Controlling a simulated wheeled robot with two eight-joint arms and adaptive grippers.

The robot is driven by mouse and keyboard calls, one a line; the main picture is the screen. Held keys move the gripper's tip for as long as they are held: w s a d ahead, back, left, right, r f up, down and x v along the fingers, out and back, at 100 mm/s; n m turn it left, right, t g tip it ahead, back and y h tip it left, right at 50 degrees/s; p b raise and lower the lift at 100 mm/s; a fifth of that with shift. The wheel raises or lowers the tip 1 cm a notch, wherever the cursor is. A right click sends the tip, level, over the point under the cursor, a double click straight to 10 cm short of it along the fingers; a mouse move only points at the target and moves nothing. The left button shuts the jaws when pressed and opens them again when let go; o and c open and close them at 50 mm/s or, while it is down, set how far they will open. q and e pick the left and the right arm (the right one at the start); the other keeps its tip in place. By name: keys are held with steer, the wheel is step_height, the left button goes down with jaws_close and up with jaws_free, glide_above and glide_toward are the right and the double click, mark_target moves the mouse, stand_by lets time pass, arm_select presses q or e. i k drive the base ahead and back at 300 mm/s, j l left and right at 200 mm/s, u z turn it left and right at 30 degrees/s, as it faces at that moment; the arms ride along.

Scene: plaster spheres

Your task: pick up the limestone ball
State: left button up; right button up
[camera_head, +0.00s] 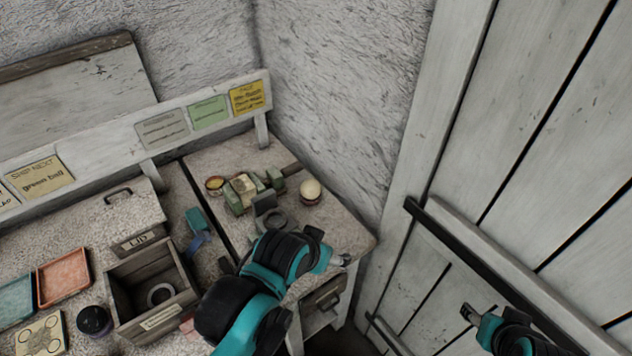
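A pale cream ball (311,189), which looks like the limestone ball, sits on a small brownish base near the back right of the worktop. My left gripper (342,260) is in front of the ball and to its right, near the worktop's right edge, and clearly apart from it. Its small fingertips point right, and their opening is too small to make out. My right gripper (468,312) is at the lower right in front of the plank door, far from the ball. Its finger gap is also unclear.
Green blocks (240,193) and a grey tape-like holder (267,212) stand left of the ball. A wooden box (120,291) holds a ring, with a dark ball (94,320) beside it. The plank door (540,150) and plaster wall (335,90) bound the right and back.

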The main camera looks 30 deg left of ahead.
mark_target(311, 188)
steer(key=u, duration=1.3)
